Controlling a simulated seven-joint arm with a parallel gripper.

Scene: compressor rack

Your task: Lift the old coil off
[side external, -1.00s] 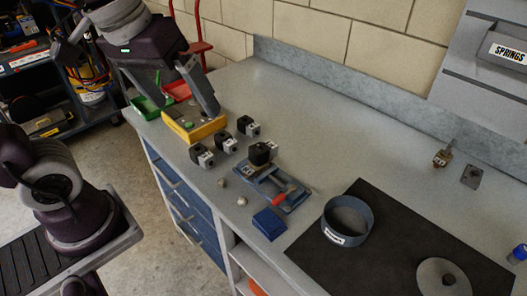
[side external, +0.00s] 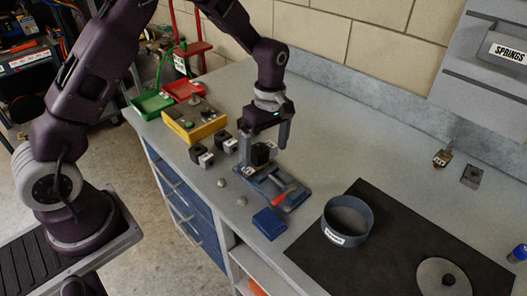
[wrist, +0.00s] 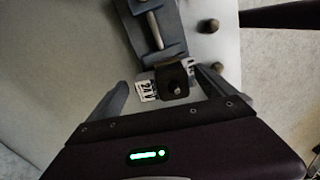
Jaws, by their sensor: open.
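A black coil (side external: 260,154) sits on a blue vise-like fixture (side external: 290,197) on the bench. In the wrist view the coil (wrist: 174,84) has a metal stem on top and a white label reading 24V on its left. The fixture (wrist: 150,25) with its screw bar extends away above it. My gripper (side external: 264,146) points down over the coil, with one finger on either side of it. In the wrist view my gripper (wrist: 165,88) is open, with gaps between both fingers and the coil. Nothing is held.
Green (side external: 152,105) and red trays (side external: 185,90) lie behind. The bench's right side has free room.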

